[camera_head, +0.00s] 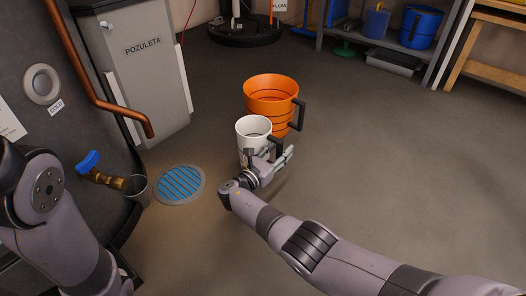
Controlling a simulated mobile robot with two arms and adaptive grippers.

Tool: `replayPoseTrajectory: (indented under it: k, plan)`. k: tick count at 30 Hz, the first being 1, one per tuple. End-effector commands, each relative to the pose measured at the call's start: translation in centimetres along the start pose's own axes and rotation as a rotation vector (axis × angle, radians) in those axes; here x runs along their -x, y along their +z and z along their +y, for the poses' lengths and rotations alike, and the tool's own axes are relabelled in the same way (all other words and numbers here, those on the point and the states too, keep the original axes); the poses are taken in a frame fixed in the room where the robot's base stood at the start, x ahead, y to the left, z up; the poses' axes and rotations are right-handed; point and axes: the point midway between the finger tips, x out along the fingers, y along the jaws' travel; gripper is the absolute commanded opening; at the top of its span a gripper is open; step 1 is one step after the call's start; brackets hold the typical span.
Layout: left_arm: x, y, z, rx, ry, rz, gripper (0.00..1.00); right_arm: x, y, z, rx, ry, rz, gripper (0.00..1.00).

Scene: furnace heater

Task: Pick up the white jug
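The white jug (253,128) stands upright on the floor near the middle of the camera_head view, with a dark handle on its right side. My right gripper (274,158) is at the front of the jug, by its lower part and handle. The gripper and wrist hide the jug's lower front. I cannot tell whether the fingers touch the jug or are closed on the handle. My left arm comes in at the lower left, and its gripper is not in view.
A larger orange jug (270,90) stands right behind the white one. A round blue floor drain (180,184) lies to the left, by a brass tap with a blue handle (88,162). A copper pipe (92,84) and grey cabinet (152,68) stand left. Floor to the right is clear.

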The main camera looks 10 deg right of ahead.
Motion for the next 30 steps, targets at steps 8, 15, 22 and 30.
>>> replayPoseTrajectory:
  k: [8, 15, 22, 30]
  plan:
    - [-0.07, -0.42, 0.00, -0.003, 0.004, 0.007, 0.40, -0.03, -0.02, -0.02, 0.000, 0.000, 0.000, 0.22]
    - [-0.03, -0.40, 0.05, -0.006, 0.009, 0.006, 0.40, -0.03, -0.03, -0.03, 0.000, 0.000, 0.000, 0.06]
    - [-0.01, -0.31, 0.05, -0.006, 0.009, 0.004, 0.40, -0.04, -0.04, -0.04, 0.001, 0.000, 0.000, 0.00]
    - [0.04, -0.06, 0.03, -0.005, 0.007, 0.000, 0.40, -0.04, -0.04, -0.04, 0.001, 0.000, 0.000, 0.00]
